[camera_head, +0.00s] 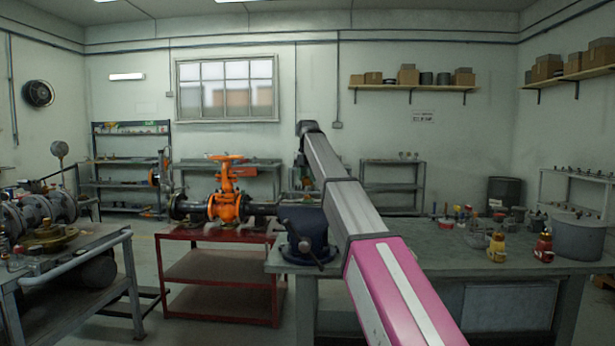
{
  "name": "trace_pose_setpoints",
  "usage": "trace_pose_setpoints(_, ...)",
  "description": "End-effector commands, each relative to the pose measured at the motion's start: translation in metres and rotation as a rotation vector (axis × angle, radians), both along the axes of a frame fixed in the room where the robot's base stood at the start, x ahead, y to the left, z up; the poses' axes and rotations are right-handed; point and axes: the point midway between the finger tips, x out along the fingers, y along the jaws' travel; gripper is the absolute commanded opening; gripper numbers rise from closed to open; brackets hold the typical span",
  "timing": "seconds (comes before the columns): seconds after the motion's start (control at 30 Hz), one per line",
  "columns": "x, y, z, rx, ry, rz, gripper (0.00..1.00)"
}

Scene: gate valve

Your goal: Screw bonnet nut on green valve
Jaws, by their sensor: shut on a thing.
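My arm reaches from the lower right to the middle of the head view, and its far end bends down behind the grey links. My gripper is hidden there, and I cannot make out its fingers. I cannot make out the bonnet nut.
The workbench (440,262) holds several small fittings, a yellow item (497,247), a red item (543,247) and a grey pot (577,236) at right. An orange valve (226,205) on pipe stands on a red cart (220,268). Another bench (85,250) is at left.

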Motion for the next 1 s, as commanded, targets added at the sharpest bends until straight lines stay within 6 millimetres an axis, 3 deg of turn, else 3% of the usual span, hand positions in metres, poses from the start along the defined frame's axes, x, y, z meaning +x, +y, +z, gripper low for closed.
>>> trace_pose_setpoints(1.0, 0.0, 0.0, -0.013, 0.0, 0.0, 0.0, 0.15)
